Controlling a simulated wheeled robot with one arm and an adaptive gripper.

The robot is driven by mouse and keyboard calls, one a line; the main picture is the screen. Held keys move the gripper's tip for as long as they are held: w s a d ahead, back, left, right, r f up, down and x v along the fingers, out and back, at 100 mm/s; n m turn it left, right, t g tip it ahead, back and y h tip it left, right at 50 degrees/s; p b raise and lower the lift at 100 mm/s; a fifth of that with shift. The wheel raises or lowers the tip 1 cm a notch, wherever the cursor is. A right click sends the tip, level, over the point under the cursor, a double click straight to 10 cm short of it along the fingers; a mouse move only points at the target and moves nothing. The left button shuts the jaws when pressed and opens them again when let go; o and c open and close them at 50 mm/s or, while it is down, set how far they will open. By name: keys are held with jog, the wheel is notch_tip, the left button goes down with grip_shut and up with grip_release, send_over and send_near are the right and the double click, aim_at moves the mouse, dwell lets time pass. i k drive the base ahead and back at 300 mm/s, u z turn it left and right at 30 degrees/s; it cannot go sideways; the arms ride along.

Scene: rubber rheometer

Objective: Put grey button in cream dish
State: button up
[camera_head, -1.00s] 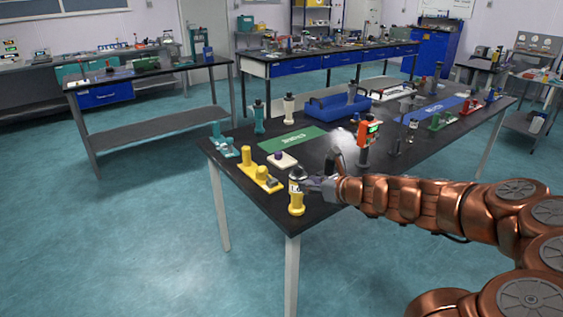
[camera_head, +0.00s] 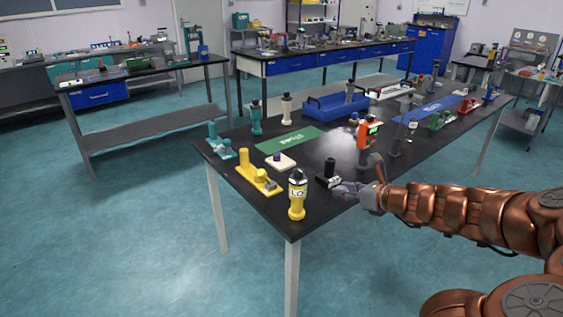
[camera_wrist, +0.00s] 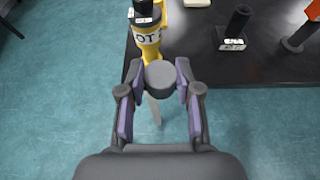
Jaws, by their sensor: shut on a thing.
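My gripper (camera_head: 343,189) is beside the table's front edge, right of the yellow bottle. In the wrist view my gripper (camera_wrist: 160,80) is shut on a round grey button (camera_wrist: 160,75), held between its fingertips with its flat face towards the camera. In the head view the button cannot be made out. A cream, squarish low piece (camera_head: 273,162), the likeliest cream dish, lies on the table behind the yellow bottle and to its left, with a dark purple knob on it. A cream edge also shows at the top of the wrist view (camera_wrist: 197,2).
The yellow bottle (camera_head: 297,202) with a dark cap stands at the table's front corner, close to my gripper. Behind the gripper is a black stand (camera_head: 329,174). A yellow fixture (camera_head: 258,176) and a green mat (camera_head: 291,140) lie farther left and back.

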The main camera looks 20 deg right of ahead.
aim_at(284, 165)
jog(key=i, duration=0.9)
jog(key=u, duration=0.05)
